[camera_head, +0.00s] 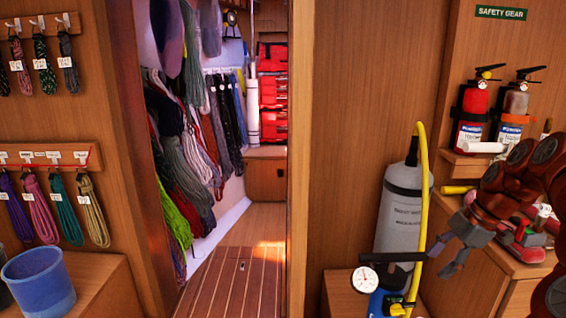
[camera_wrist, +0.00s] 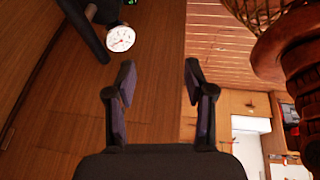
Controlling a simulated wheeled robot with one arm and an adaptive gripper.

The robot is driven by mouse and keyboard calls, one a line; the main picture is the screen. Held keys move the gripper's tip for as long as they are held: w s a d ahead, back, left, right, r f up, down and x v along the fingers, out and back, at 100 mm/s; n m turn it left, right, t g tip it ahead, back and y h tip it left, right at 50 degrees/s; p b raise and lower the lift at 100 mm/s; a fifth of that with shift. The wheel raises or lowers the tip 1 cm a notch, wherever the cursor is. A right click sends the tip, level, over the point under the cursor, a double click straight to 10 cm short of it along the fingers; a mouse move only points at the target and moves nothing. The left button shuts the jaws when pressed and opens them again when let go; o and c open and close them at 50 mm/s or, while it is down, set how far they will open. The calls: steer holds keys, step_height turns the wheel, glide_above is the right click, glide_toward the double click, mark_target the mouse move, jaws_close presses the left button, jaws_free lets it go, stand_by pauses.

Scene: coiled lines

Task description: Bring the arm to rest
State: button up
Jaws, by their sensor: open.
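My gripper (camera_head: 452,248) is at the right of the head view, at the end of my dark red arm. It hangs in front of the wooden cabinet, to the right of the grey cylinder. In the wrist view my gripper (camera_wrist: 158,80) shows two fingers spread wide apart. Nothing is between them, only wooden surfaces beyond. My arm hides part of the cabinet top and the things on it.
A grey cylinder (camera_head: 398,215) with a yellow hose stands close left of my gripper, with a round gauge (camera_head: 365,279) below. Fire extinguishers (camera_head: 472,115) stand on a shelf above. Coiled lines (camera_head: 65,210) and a blue bucket (camera_head: 40,285) are at left. The doorway floor (camera_head: 235,275) is clear.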

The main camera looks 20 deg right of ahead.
steer(key=s+a+m+g+h, duration=0.1)
steer(key=a+m+g, duration=0.1)
steer(key=a, duration=1)
steer(key=s+a+m+g, duration=0.1)
steer(key=s+a+m, duration=0.1)
steer(key=a, duration=1)
steer(key=s+a+f+m+g+h, duration=0.1)
steer(key=s+a+f+m, duration=0.35)
steer(key=s, duration=0.45)
steer(key=s+a+f+m+g+h, duration=0.2)
steer(key=s+a+f+m, duration=0.3)
steer(key=s, duration=0.4)
step_height(320, 180, up, 16)
steer(key=w+d+m+t+p, duration=0.1)
steer(key=p, duration=1.4)
steer(key=shift+d+f, duration=0.15)
steer(key=shift+w, duration=0.15)
